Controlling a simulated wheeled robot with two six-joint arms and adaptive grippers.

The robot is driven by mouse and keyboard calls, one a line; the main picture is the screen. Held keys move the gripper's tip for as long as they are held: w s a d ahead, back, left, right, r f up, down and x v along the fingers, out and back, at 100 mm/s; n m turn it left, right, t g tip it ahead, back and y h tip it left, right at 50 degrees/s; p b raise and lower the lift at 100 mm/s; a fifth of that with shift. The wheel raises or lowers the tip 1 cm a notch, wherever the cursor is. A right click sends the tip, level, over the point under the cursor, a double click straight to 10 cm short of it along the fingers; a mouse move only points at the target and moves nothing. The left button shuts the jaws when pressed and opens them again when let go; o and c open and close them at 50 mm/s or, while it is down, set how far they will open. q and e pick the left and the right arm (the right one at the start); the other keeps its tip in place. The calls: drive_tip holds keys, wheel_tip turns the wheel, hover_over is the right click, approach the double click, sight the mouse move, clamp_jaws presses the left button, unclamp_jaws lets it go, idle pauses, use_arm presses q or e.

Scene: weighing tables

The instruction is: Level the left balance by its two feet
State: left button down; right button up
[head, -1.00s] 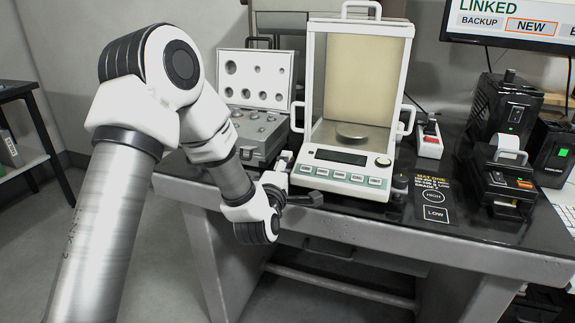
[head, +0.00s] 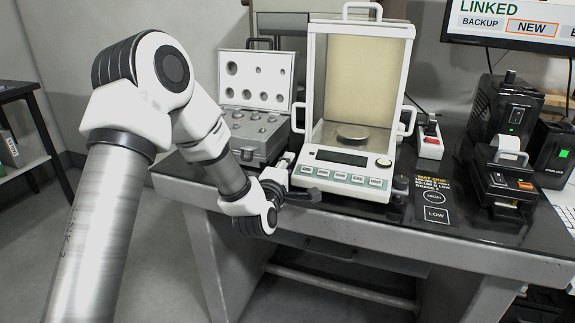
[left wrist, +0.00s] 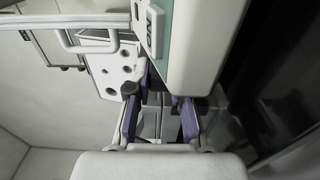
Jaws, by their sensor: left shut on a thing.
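The left balance (head: 345,180) stands on the dark table, a white and green body with a glass draft shield and a round pan (head: 351,133). A small round level (head: 383,162) sits at its front right corner. Its right foot is a dark knob (head: 400,185) beside that corner. My left gripper (head: 304,196) is at the front left corner, shut on the left foot, which the fingers hide. In the left wrist view the purple-padded fingers (left wrist: 160,108) stand beneath the balance body (left wrist: 205,45). My right gripper is not in view.
An open case of weights (head: 258,130) stands left of the balance. A small red-switched box (head: 430,140), a card marked HIGH and LOW (head: 435,205), and a printer (head: 505,180) are to the right. The monitor (head: 510,22) reads LINKED.

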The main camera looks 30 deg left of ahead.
use_arm(q)
drive_tip(key=m+h, duration=0.1)
drive_tip(key=h, duration=0.1)
drive_tip(key=m+h+p, duration=0.1)
drive_tip(key=h, duration=0.1)
drive_tip(key=m+h, duration=0.1)
drive_tip(key=h, duration=0.1)
drive_tip(key=shift+a+r+m+t, duration=0.1)
drive_tip(key=shift+a+m+t, duration=0.2)
drive_tip(key=shift+a+m, duration=0.1)
drive_tip(key=shift+m+g+h+p, duration=0.5)
drive_tip(key=shift+m+h, duration=1)
drive_tip(key=shift+h, duration=1.1)
drive_tip(key=c, duration=1)
unclamp_jaws()
drive_tip(key=shift+c, duration=0.2)
